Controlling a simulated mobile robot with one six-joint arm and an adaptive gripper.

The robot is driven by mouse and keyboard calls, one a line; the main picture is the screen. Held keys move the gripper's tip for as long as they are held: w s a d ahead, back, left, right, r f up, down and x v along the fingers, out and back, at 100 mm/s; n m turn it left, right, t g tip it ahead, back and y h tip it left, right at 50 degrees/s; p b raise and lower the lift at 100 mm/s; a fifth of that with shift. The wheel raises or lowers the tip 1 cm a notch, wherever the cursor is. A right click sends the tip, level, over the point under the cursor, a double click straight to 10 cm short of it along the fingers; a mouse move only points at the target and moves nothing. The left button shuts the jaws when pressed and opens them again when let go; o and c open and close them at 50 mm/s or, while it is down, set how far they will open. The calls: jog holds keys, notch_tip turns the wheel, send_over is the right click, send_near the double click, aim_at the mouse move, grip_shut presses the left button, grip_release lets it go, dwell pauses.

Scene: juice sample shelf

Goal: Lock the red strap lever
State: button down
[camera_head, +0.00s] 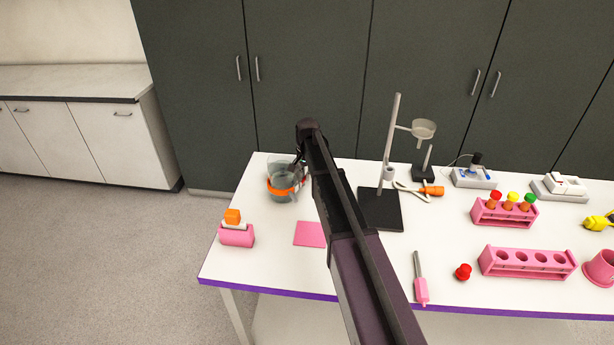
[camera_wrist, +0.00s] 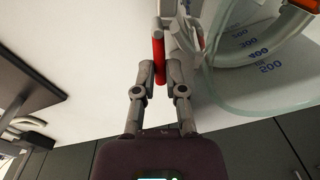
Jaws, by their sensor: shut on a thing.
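In the wrist view the beaker (camera_wrist: 255,85) with blue volume marks is close on the right. The red strap lever (camera_wrist: 158,57) shows as a slim red bar between the fingers of my gripper (camera_wrist: 172,30). The fingers are shut on it beside the beaker wall. A second bit of red shows by the right finger. In the head view my arm hides most of the gripper and the lever, so the lever's exact angle cannot be told.
A pink square mat (camera_head: 310,233) and a pink holder (camera_head: 237,235) with an orange-topped item lie nearer the front. A stand with a black base (camera_head: 379,212) rises just right of my arm. Pink racks (camera_head: 527,262) and small devices fill the right side.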

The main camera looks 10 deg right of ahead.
jog(key=shift+w+a+n, duration=0.2)
jog(key=shift+a+n, duration=0.1)
jog(key=shift+n, duration=0.8)
jog(key=c, duration=0.7)
grip_release()
